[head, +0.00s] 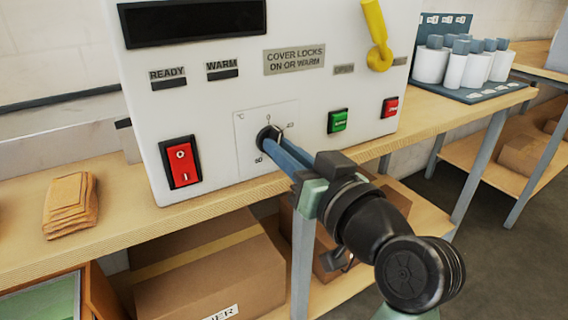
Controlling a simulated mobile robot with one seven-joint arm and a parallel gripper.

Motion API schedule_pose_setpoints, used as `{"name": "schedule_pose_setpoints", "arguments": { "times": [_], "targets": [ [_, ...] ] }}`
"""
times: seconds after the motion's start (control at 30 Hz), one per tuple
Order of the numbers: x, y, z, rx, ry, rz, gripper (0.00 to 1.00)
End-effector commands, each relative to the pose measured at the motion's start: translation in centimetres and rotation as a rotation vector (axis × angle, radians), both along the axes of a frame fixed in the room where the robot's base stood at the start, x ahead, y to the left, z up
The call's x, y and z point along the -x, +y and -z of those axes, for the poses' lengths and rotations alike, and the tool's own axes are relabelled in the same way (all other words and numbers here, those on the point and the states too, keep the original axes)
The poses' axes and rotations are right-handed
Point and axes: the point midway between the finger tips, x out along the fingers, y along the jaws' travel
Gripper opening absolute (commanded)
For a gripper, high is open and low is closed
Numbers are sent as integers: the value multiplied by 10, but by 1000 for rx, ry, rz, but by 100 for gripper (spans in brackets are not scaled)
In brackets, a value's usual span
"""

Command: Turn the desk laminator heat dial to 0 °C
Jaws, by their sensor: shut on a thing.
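The laminator (215,100) is a white box with a front panel, standing on a wooden bench. Its heat dial (266,135) is a small dark knob on a white plate marked °C, with 0 printed at the top and other numbers around it. My gripper (275,139) comes from the lower right and its long blue-grey fingers are shut on the dial. The fingers hide much of the knob and part of the scale. A pale pointer mark shows near the knob's upper right, but I cannot tell its exact setting.
A red rocker switch (181,162) is left of the dial. A green button (338,121) and a red button (390,107) are to the right. Brown pads (71,204) lie at left; a tray of white rolls (476,86) stands at right.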

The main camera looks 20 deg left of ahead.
Motion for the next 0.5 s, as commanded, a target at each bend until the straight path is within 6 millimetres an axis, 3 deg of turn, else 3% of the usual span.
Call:
{"name": "schedule_pose_setpoints", "arguments": {
  "times": [0.5],
  "targets": [
    [0, 0, 2, 137, -169, -1, 0]
  ]
}}
